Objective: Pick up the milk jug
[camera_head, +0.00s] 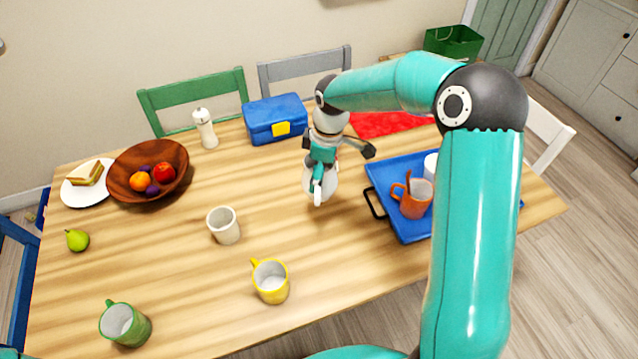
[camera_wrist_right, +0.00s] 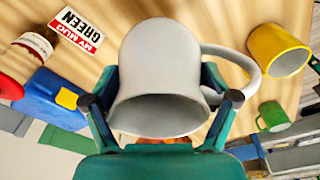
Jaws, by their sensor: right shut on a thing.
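The milk jug (camera_head: 328,187) is white and rounded, with a loop handle. It is at the middle of the table, under my right arm. My right gripper (camera_head: 320,168) comes down from above and is shut on it. In the right wrist view the jug (camera_wrist_right: 165,50) fills the space between the two fingers of the gripper (camera_wrist_right: 161,98), its wide opening towards the camera and its handle on the right. I cannot tell whether its base touches the table. My left gripper is not in view.
A white cup (camera_head: 224,227), yellow mug (camera_head: 271,284) and green mug (camera_head: 126,326) stand left and in front. A blue lunchbox (camera_head: 262,116) is behind. Bare wood lies left of the jug.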

